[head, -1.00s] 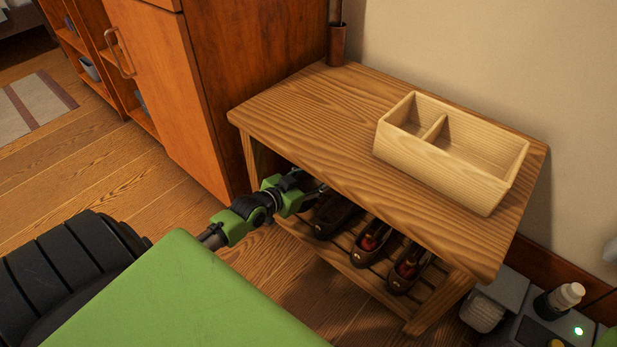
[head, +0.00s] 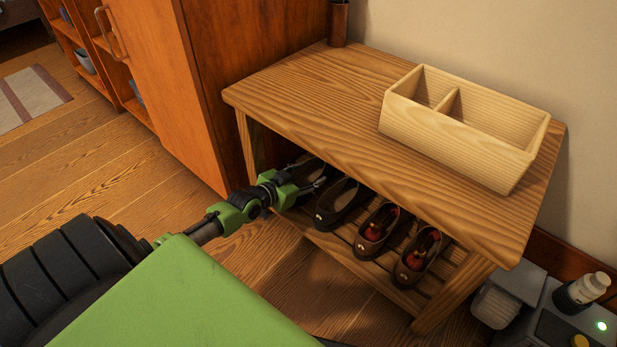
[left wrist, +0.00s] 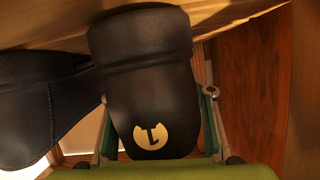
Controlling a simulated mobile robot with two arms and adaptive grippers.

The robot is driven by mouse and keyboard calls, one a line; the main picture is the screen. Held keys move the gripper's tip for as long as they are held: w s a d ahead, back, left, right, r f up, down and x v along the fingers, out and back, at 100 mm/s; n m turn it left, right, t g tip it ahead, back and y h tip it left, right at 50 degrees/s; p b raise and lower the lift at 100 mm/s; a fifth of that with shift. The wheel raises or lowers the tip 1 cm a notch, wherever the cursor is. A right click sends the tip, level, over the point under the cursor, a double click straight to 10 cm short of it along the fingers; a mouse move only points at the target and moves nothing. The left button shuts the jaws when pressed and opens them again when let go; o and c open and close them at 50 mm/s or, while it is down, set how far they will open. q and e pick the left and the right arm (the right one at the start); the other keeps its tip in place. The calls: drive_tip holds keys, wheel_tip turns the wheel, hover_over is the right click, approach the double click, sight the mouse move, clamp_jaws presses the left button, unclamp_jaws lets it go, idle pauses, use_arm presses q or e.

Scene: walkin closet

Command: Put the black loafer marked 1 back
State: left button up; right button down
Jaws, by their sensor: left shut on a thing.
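The black loafer marked 1 (left wrist: 151,95) fills the middle of the left wrist view, with a gold disc bearing the 1 on its heel. My left gripper (head: 308,187) is shut on it, with a finger on each side of the heel. In the head view the gripper reaches under the bench top at the left end of the shoe shelf, and mostly hides the loafer (head: 307,164). I cannot tell whether its sole touches the slats. Another black loafer (head: 341,199) stands just right of it, also at the left of the wrist view (left wrist: 35,110). My right gripper is out of view.
The wooden bench (head: 290,85) has a slatted lower shelf (head: 335,246). Two brown shoes with red inside (head: 377,231) (head: 418,257) stand on its right part. A two-compartment wooden box (head: 455,140) sits on top. An orange-brown cabinet (head: 165,90) stands close at left.

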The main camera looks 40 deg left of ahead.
use_arm(q)
drive_tip(key=o, duration=1.4)
